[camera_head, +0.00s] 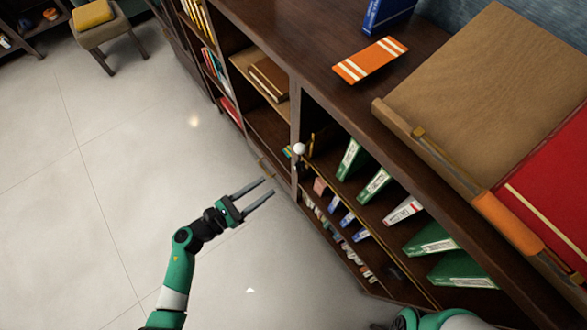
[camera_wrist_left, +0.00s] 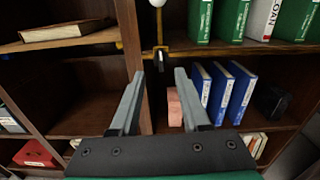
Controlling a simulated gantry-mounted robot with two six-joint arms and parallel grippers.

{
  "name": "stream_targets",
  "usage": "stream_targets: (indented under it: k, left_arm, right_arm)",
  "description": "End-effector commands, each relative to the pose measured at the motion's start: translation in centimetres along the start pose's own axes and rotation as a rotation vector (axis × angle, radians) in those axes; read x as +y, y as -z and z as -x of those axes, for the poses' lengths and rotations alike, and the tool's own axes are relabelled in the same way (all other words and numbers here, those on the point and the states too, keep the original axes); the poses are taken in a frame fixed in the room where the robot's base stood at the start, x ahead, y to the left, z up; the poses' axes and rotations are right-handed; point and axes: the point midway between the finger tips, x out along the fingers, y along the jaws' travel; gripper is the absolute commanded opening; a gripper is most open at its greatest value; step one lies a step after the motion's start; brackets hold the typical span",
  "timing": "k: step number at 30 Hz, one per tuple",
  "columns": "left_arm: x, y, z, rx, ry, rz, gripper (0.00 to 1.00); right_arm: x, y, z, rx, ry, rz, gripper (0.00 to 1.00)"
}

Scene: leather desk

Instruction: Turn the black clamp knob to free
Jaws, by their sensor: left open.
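A small black part (camera_head: 300,166), which looks like the clamp knob, sits just below a white ball (camera_head: 299,149) at the shelf's front upright. In the left wrist view a dark upright piece (camera_wrist_left: 161,58) hangs under a brass rail, below the white ball (camera_wrist_left: 157,3). My left gripper (camera_head: 270,187) is open and empty, in front of the shelf, pointing toward it. In the wrist view its fingertips (camera_wrist_left: 160,74) lie either side of the line to the dark piece, apart from it. The knob's exact shape is too small to tell. My right gripper is not in view.
A dark wooden bookcase (camera_head: 290,40) holds green binders (camera_head: 352,160) and blue binders (camera_wrist_left: 241,92). An orange striped item (camera_head: 370,60) and a brown leather desk pad (camera_head: 470,80) lie on top. A stool (camera_head: 105,32) stands far left. The floor is clear.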

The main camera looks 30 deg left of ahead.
Motion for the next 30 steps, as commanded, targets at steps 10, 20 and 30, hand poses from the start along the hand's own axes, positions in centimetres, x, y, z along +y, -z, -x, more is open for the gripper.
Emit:
stream_targets:
  k: [10, 20, 30]
  left_arm:
    - [-0.1, 0.2, -7.0, -0.004, 0.007, -0.002, 0.46]
    - [-0.1, 0.0, -11.1, -0.001, 0.002, 0.000, 0.46]
    - [-0.1, -0.1, -11.2, -0.001, 0.001, 0.000, 0.28]
  right_arm:
    - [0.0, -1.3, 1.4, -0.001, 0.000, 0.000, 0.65]
    - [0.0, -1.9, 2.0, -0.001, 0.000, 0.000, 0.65]
    - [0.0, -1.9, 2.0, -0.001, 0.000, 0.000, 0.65]
